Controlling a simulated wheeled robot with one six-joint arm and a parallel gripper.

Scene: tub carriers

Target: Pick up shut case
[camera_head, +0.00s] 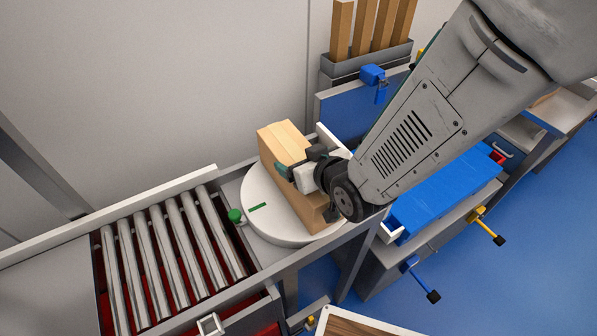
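A long tan case (283,143) lies on a round white turntable (265,222) at the end of the roller conveyor. Its visible top looks closed. My gripper (308,180) is at the right side of the case, around its middle and near end, and covers part of it. A dark finger-like part shows by the near end of the case. The fingertips are mostly hidden by the wrist and the case, so I cannot tell whether they are apart or touching the case.
A roller conveyor (170,255) with a pale side rail is at the left. A green knob (235,215) sits at the turntable's left edge. A blue bench (445,190) with levers stands at the right. Tall wooden bars (372,28) stand in a grey holder behind. Blue floor (540,235) is open at right.

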